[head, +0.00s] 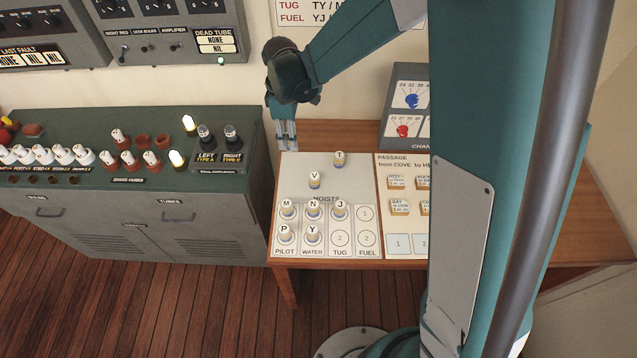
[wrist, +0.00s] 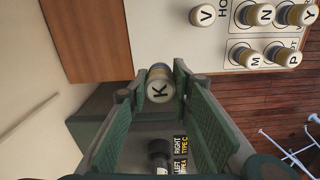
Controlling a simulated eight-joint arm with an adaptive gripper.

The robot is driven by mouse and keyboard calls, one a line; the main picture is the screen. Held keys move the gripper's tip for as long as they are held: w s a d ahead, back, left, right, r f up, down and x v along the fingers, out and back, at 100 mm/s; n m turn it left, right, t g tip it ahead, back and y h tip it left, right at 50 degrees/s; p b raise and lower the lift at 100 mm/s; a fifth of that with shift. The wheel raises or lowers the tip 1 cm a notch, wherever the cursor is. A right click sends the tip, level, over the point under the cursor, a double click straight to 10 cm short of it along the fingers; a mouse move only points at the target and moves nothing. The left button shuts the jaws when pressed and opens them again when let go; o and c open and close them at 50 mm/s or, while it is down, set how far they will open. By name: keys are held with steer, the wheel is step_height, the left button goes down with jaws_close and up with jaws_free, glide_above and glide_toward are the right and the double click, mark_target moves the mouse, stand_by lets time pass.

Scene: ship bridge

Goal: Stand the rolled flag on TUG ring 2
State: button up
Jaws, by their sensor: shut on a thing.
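My gripper (head: 286,143) is shut on a rolled flag with a K on its white top. In the wrist view the K flag (wrist: 159,82) sits between the fingertips (wrist: 151,88). In the head view I cannot make out the flag at the fingers, which are at the left back corner of the HOISTS sheet (head: 290,205). TUG ring 2 (head: 340,238) is an empty printed ring in the sheet's front row. The J flag (head: 340,209) stands just behind it on TUG ring 1.
M (head: 287,208), N (head: 312,209), P (head: 285,233) and Y (head: 312,234) flags fill the PILOT and WATER rings. V (head: 315,180) and T (head: 339,160) stand behind the rings. FUEL rings (head: 366,226) are empty. A console (head: 230,185) stands left of the table.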

steer(key=s+d+b, duration=0.2)
steer(key=s+d, duration=0.6)
steer(key=s, duration=0.5)
steer(key=s+d+b, duration=0.2)
steer(key=s+d, duration=0.6)
steer(key=s, duration=0.6)
steer(key=shift+m, duration=0.4)
steer(key=shift+d, duration=0.1)
steer(key=shift+f+b, duration=0.6)
steer(key=shift+f, duration=2.25)
steer(key=shift+f+b, duration=0.45)
steer(key=shift+f, duration=1.6)
steer(key=shift+f, duration=0.2)
steer(key=o, duration=0.8)
